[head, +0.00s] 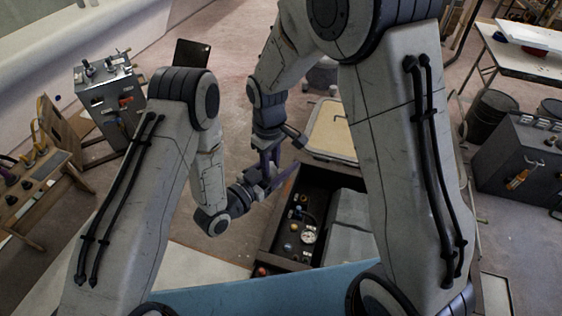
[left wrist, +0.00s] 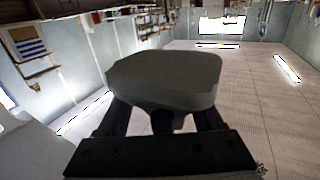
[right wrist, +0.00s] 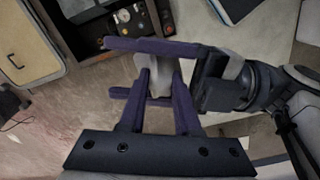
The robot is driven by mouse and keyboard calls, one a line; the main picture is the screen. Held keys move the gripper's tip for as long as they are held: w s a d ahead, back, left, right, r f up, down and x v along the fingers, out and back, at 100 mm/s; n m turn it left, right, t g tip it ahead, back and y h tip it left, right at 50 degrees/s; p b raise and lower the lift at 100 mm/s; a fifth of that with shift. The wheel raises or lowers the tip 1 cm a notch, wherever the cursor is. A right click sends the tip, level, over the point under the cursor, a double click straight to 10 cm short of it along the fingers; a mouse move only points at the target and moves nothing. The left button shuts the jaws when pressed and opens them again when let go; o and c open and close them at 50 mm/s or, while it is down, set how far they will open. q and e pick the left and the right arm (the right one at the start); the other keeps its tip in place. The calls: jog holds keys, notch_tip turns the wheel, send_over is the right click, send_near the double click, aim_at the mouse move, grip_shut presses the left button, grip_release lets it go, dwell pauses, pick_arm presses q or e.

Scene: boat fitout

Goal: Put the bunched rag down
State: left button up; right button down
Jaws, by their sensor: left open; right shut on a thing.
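The bunched rag (right wrist: 150,70) shows as a small pale grey piece at the tips of my right gripper (right wrist: 157,82) in the right wrist view. The right gripper is shut on it. My left gripper (head: 270,176) meets the right one (head: 272,162) in the head view, and its open fingers lie crosswise on either side of the rag in the right wrist view. In the left wrist view a dark grey lump fills the space before the left fingers (left wrist: 163,118); I cannot tell whether it is the rag. The arms hide the rag in the head view.
Below the grippers is a dark open box (head: 282,225) with a gauge and several knobs. A pale-topped cabinet (head: 332,130) stands behind it. A wooden rack (head: 50,150) and a metal unit (head: 108,95) are at left; a dark chest (head: 520,160) is at right.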

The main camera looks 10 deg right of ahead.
pick_arm(q)
grip_shut()
pick_arm(e)
jog(key=c, duration=0.5)
grip_release()
jog(key=shift+w, duration=0.1)
jog(key=shift+c, duration=0.2)
